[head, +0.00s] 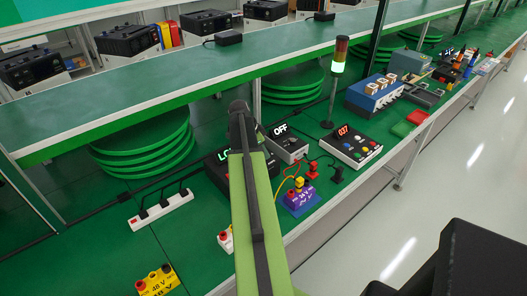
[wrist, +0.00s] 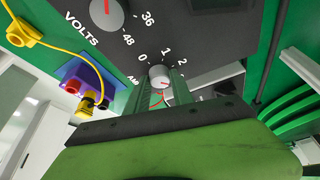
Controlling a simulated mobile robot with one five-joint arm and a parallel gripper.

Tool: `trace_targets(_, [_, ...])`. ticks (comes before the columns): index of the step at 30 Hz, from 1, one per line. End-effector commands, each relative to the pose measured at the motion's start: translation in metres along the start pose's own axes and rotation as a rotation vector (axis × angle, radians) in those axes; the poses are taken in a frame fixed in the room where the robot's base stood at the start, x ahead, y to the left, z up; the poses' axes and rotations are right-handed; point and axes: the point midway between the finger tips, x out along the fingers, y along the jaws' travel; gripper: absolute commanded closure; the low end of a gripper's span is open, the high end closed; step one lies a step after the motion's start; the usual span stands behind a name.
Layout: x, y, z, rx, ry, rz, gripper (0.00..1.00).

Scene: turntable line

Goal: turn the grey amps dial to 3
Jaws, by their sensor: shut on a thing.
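The grey amps dial (wrist: 159,75) sits on the dark panel in the wrist view, with 0, 1 and 2 printed around it. My gripper (wrist: 160,86) is shut on the dial, one green finger on each side. In the head view the black supply box (head: 214,168) with a green display is largely hidden behind my arm, and the dial cannot be seen there.
The larger volts dial (wrist: 106,12) is above left of the amps dial. A purple terminal block (wrist: 84,83) with a yellow lead is at left. In the head view, a grey box reading OFF (head: 288,147) and a white button panel (head: 351,146) stand right of my arm.

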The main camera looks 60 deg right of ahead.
Motion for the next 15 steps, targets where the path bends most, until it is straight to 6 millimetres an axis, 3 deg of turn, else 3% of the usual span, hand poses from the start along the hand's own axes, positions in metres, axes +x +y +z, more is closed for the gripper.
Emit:
trace_targets(2, [0.0009,0.0024,-0.0019,0.001,0.003,0.006,1.0])
trace_targets(3, [0.0009,0.0024,-0.0019,0.001,0.003,0.006,0.69])
trace_targets(7, [0.0007,0.0018,-0.0013,0.001,0.002,0.004,0.52])
trace_targets(15, [0.0001,0.0008,-0.0004,0.0,0.001,0.002,0.51])
